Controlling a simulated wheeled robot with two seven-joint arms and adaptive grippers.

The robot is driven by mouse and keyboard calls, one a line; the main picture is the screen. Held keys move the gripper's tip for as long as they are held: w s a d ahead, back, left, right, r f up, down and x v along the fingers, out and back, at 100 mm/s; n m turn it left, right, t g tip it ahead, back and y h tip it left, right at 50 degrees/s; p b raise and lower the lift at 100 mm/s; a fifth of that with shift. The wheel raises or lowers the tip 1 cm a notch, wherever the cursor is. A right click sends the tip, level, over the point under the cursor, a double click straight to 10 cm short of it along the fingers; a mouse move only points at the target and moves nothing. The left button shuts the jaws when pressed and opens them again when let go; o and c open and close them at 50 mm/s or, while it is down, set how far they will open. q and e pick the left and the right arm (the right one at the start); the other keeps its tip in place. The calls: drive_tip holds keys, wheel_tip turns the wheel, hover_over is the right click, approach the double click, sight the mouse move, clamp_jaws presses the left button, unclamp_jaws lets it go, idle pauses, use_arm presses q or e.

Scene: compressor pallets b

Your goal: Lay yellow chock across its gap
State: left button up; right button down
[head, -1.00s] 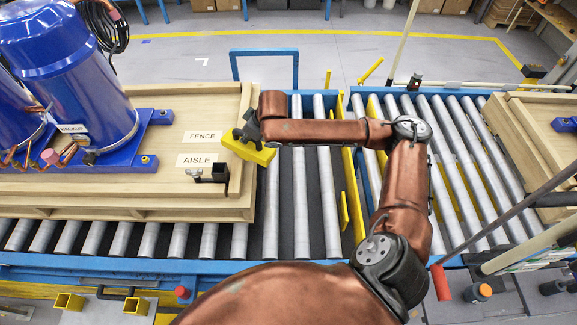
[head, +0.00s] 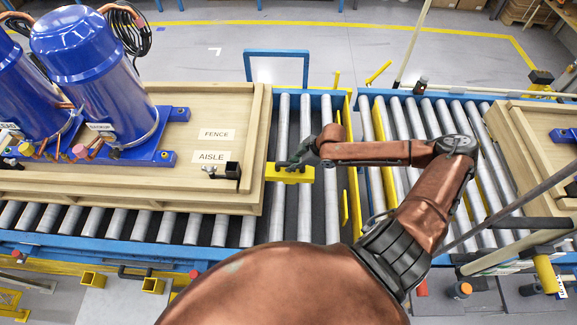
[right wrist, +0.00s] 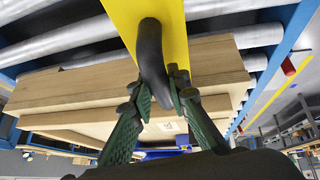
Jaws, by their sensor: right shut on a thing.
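The yellow chock (head: 299,176) is a bar with a dark curved handle (right wrist: 151,60). My right gripper (head: 290,162) is shut on that handle; its two green-padded fingers (right wrist: 161,92) close around it in the right wrist view. The chock's left end is beside the right edge of the wooden pallet (head: 262,110), and its body is above the bare rollers (head: 305,215). The head view does not show clearly whether it touches the rollers. A strip of bare rollers lies between the pallet and the yellow rail (head: 352,190). My left gripper is not in view.
Blue compressors (head: 85,65) stand on the left pallet, which bears FENCE and AISLE labels (head: 212,157) and a small black bracket (head: 232,170). Another pallet (head: 530,150) lies on the right-hand conveyor. A blue frame (head: 276,53) rises behind the rollers.

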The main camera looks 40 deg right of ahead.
sight(293, 179)
drive_tip(key=shift+s+a+f, duration=0.1)
drive_tip(key=shift+s+a, duration=0.15)
drive_tip(key=shift+s, duration=0.2)
drive_tip(key=shift+s+a+f, duration=0.1)
drive_tip(key=shift+s+a, duration=0.15)
drive_tip(key=shift+s, duration=0.2)
drive_tip(key=shift+f, duration=0.1)
drive_tip(key=shift+p, duration=0.35)
drive_tip(key=shift+s+d+r+p, duration=0.15)
drive_tip(key=shift+s+r+p, duration=0.1)
drive_tip(key=shift+p, duration=0.4)
drive_tip(key=shift+w+f+b, duration=0.1)
drive_tip(key=shift+f+b, duration=1.8)
drive_tip(key=shift+f, duration=2.05)
drive_tip(key=shift+f+b, duration=0.85)
drive_tip(key=shift+f, duration=0.9)
drive_tip(key=c, duration=1.8)
unclamp_jaws()
drive_tip(key=shift+o, duration=0.2)
